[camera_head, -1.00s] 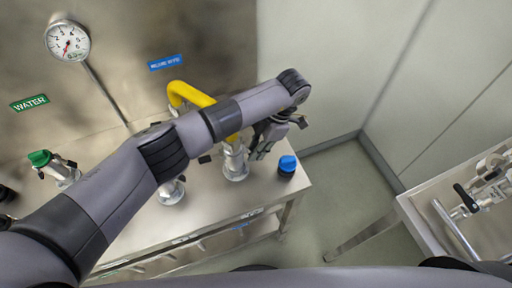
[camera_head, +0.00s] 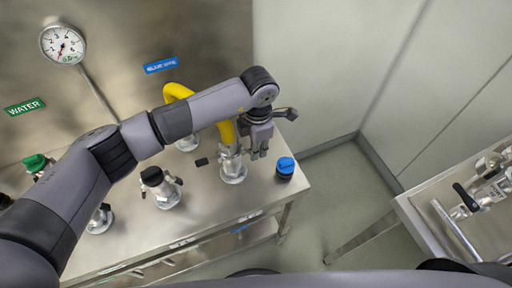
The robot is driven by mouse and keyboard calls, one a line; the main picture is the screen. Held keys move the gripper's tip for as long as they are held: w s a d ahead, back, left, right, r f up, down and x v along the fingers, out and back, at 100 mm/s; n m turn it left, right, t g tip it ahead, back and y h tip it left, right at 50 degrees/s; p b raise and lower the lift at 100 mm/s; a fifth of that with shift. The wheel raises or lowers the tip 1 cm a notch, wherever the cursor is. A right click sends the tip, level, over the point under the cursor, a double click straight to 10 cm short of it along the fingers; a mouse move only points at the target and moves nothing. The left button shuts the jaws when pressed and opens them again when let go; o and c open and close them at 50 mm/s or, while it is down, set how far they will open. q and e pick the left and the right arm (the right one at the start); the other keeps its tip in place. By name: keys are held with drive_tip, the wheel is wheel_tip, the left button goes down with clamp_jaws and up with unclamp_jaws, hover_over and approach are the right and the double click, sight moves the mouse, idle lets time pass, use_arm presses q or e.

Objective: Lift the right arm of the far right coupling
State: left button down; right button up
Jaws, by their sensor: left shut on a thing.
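The far right coupling (camera_head: 233,169) stands upright on the steel bench, with a yellow hose (camera_head: 227,132) running into its top. Its left arm (camera_head: 202,161) is a small dark lever sticking out to the left. My left gripper (camera_head: 260,146) is at the right side of the coupling, pointing down. It is shut on the coupling's right arm, which is mostly hidden between the fingers. My left forearm and wrist cover part of the hose. My right gripper is not in view.
A blue-capped fitting (camera_head: 285,168) stands close to the right of the coupling, near the bench edge (camera_head: 296,193). A black-capped coupling (camera_head: 160,187) and a green-capped one (camera_head: 36,163) stand to the left. A pressure gauge (camera_head: 62,44) is on the wall.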

use_arm(q)
drive_tip(key=c, duration=1.5)
unclamp_jaws()
wheel_tip(320, 180, up, 12)
drive_tip(key=shift+d, duration=0.1)
